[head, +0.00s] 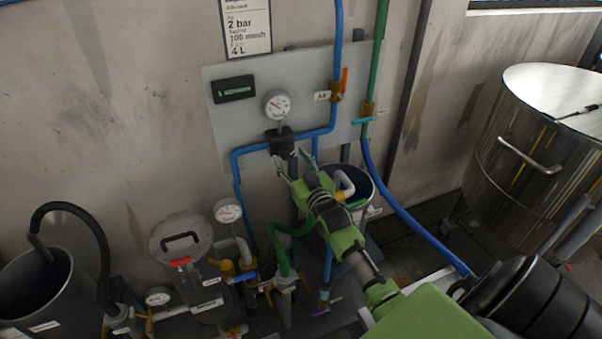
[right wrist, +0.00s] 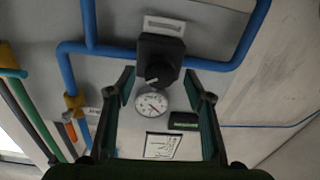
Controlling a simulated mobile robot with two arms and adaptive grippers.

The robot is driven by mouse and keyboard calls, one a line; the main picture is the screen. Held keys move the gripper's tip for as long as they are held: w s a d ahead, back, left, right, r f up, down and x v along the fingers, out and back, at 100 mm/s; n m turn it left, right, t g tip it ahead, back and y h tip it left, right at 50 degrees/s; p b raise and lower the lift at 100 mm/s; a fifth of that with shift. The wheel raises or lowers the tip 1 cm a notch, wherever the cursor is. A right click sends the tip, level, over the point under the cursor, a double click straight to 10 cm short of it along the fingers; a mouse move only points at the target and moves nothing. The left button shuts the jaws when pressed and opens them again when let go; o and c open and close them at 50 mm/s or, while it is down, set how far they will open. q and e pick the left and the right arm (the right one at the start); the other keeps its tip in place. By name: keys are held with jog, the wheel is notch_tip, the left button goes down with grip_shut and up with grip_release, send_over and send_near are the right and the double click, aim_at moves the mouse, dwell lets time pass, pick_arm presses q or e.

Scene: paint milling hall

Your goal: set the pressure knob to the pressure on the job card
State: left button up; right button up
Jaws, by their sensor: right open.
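The job card (head: 247,25) hangs on the wall at the top of the head view and reads 2 bar, 100 mesh and 4 L. The black pressure regulator (head: 281,144) sits in the blue air line, under a round white gauge (head: 277,104). In the right wrist view the regulator (right wrist: 160,58) carries a dark knob (right wrist: 157,75) with a pale mark; the gauge (right wrist: 151,102) shows close by, its reading too small to tell. My right gripper (head: 292,163) is open and empty, just in front of and below the regulator. My left gripper is out of view.
A small dark display (head: 233,89) is on the grey panel (head: 218,125). An orange lever (head: 345,80) is on the blue pipe at right. Below are a lidded pot (head: 182,240), another gauge (head: 228,210) and an open bucket (head: 362,188). A steel tank (head: 535,150) stands right.

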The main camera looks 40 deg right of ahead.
jog(key=v, duration=0.9)
jog(key=shift+s, duration=0.1)
